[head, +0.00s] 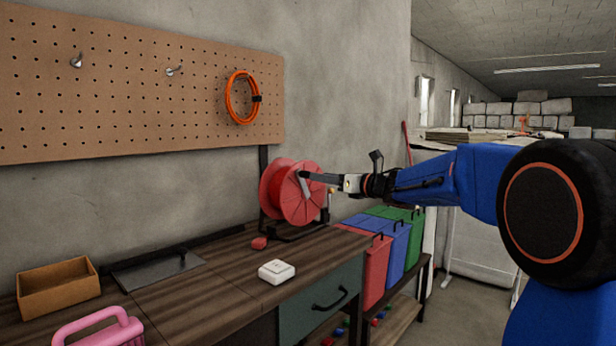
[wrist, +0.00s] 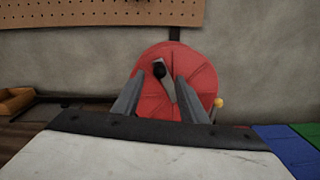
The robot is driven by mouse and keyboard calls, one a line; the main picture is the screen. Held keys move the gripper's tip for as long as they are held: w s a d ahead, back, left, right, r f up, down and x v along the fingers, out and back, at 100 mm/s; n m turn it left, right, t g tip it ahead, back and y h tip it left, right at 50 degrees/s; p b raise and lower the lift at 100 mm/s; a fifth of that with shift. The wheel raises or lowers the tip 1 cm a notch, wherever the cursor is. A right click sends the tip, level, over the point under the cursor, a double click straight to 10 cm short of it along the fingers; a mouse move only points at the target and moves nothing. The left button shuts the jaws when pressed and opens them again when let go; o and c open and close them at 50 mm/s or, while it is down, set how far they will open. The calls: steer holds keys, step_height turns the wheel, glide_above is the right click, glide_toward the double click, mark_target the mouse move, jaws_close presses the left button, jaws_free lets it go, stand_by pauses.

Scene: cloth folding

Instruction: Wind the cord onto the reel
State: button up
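The red reel (head: 287,192) stands upright on a dark stand at the right end of the workbench; its face fills the middle of the wrist view (wrist: 200,72). A grey crank arm (wrist: 168,88) with a black knob (wrist: 159,70) is on that face. My gripper (head: 306,176) reaches the reel from the right in the head view. In the wrist view its two fingers (wrist: 160,76) are spread, one on each side of the crank and knob, with gaps showing. Whether they touch is unclear. I cannot make out any loose cord; a small red lump (head: 259,243) lies below the reel.
An orange coil (head: 240,98) hangs on the pegboard (head: 130,100). The bench (head: 215,290) carries a white box (head: 276,271), a wooden tray (head: 57,289) and a pink handled object (head: 105,330). Red, blue and green bins (head: 395,245) stand right of the bench.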

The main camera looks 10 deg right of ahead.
mark_target(308, 175)
steer(key=x, duration=0.7)
steer(key=shift+w+a, duration=0.15)
